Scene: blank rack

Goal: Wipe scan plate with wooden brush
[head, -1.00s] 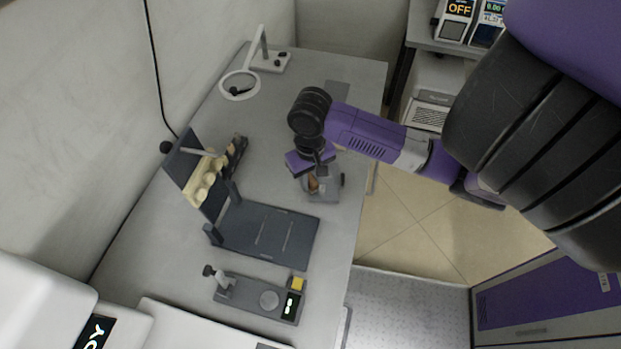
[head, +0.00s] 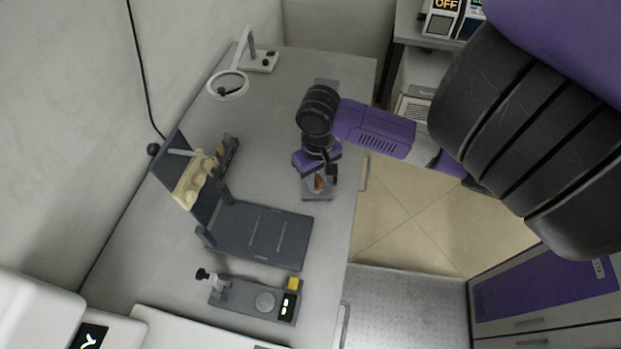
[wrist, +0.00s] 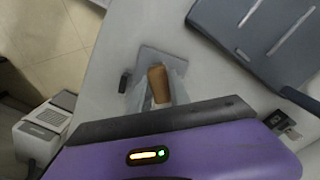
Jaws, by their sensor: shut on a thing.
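The brown wooden brush (head: 319,184) is between the fingers of my gripper (head: 320,180), at the right side of the bench. My gripper is shut on it. In the wrist view the brush's rounded brown handle (wrist: 158,82) shows between the fingers, over a small grey base (wrist: 160,60). The bristles are hidden, and I cannot tell whether the brush touches the base. A dark flat plate with two slots (head: 262,238) lies left of and nearer than my gripper. I cannot tell which is the scan plate.
A dark upright panel (head: 207,206) with a cream lobed piece (head: 190,186) stands at the plate's left end. A ring-headed stand (head: 228,85) is at the back left. Bare bench (head: 265,130) lies between it and my gripper. White equipment fills the front left.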

